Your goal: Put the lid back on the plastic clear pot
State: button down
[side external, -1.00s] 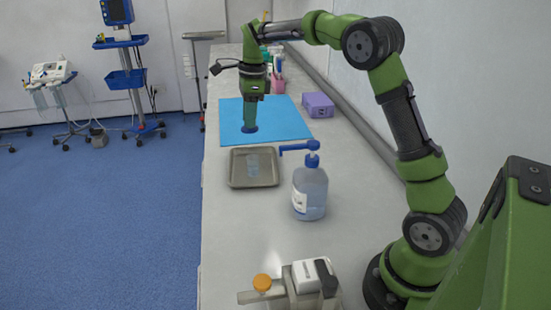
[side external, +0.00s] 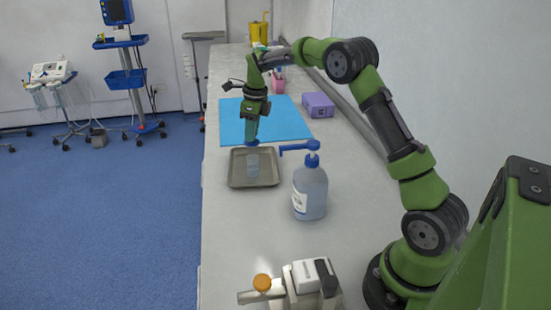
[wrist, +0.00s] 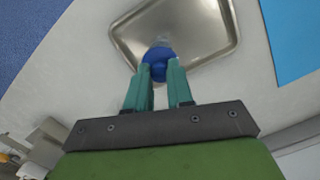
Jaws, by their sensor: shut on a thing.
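My gripper (side external: 252,133) is shut on the blue lid (side external: 251,143) and points down over the metal tray (side external: 268,179). The clear plastic pot (side external: 253,163) stands in the tray, and the lid is at or just above its top; I cannot tell whether they touch. In the wrist view, the lid (wrist: 157,57) sits between my fingertips (wrist: 160,69). Only a faint part of the pot (wrist: 164,42) shows past the lid; the rest is hidden behind it.
A pump bottle (side external: 310,192) with a blue nozzle stands close to the right of the tray, its spout reaching toward it. A blue mat (side external: 288,121) lies behind the tray. A purple box (side external: 318,105) is at the mat's right.

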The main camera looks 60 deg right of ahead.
aim_at(252, 145)
jog(key=shift+f, duration=2.3)
jog(key=shift+f, duration=0.15)
dwell(0.3)
jog(key=shift+c, duration=2.2)
grip_release()
jog(key=shift+r, duration=3.5)
jog(key=shift+c, duration=0.4)
grip_shut()
